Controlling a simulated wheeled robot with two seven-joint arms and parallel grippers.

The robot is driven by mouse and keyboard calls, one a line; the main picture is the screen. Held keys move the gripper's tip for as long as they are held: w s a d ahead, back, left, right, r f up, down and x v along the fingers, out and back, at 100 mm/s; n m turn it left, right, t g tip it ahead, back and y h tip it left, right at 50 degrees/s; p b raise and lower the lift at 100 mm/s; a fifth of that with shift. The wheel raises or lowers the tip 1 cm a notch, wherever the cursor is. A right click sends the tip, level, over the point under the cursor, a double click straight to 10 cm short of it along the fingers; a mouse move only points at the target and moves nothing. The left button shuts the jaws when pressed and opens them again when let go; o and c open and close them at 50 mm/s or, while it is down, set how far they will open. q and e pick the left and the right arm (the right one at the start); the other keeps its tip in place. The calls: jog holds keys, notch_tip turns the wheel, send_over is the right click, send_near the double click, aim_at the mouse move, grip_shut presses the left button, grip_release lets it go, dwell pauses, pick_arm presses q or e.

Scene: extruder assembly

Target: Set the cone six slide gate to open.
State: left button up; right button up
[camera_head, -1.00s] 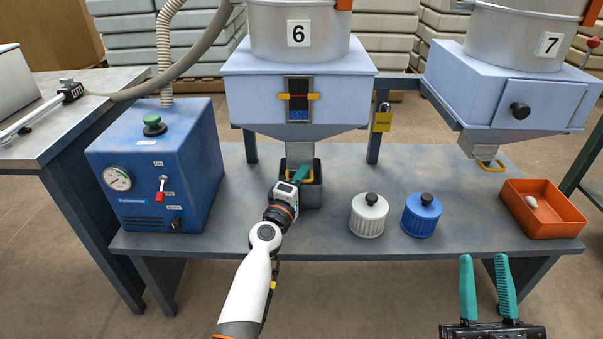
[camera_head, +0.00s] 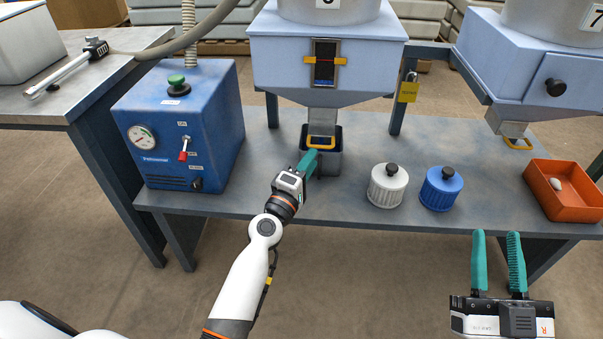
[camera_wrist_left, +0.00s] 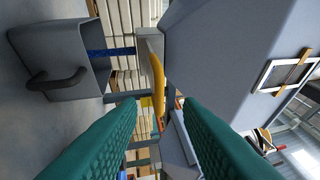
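Cone six's blue hopper (camera_head: 325,70) narrows to a grey chute (camera_head: 322,122). The slide gate's yellow handle (camera_head: 321,142) sticks out at the chute's lower end, above a dark grey bin (camera_head: 333,165). I cannot tell how far the gate is drawn out. My left gripper (camera_head: 309,160) is just in front of and below the handle. In the left wrist view its green fingers (camera_wrist_left: 157,105) are apart and empty, with the handle (camera_wrist_left: 157,75) upright ahead of the gap between their tips. My right gripper (camera_head: 498,238) is open and empty, in front of the bench at the right.
The bench (camera_head: 270,200) carries a blue vacuum unit (camera_head: 185,130), a white-lidded jar (camera_head: 388,186), a blue-lidded jar (camera_head: 441,189) and an orange tray (camera_head: 565,205). A yellow padlock (camera_head: 408,90) hangs right of the hopper. Cone seven's gate handle (camera_head: 517,144) is at the right.

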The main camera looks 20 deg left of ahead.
pick_arm(q)
jog(key=v, duration=0.4)
jog(key=shift+s, duration=0.1)
pick_arm(e)
jog(key=shift+s+r+t, duration=0.25)
jog(key=shift+r+t, duration=0.1)
jog(key=shift+t, duration=0.05)
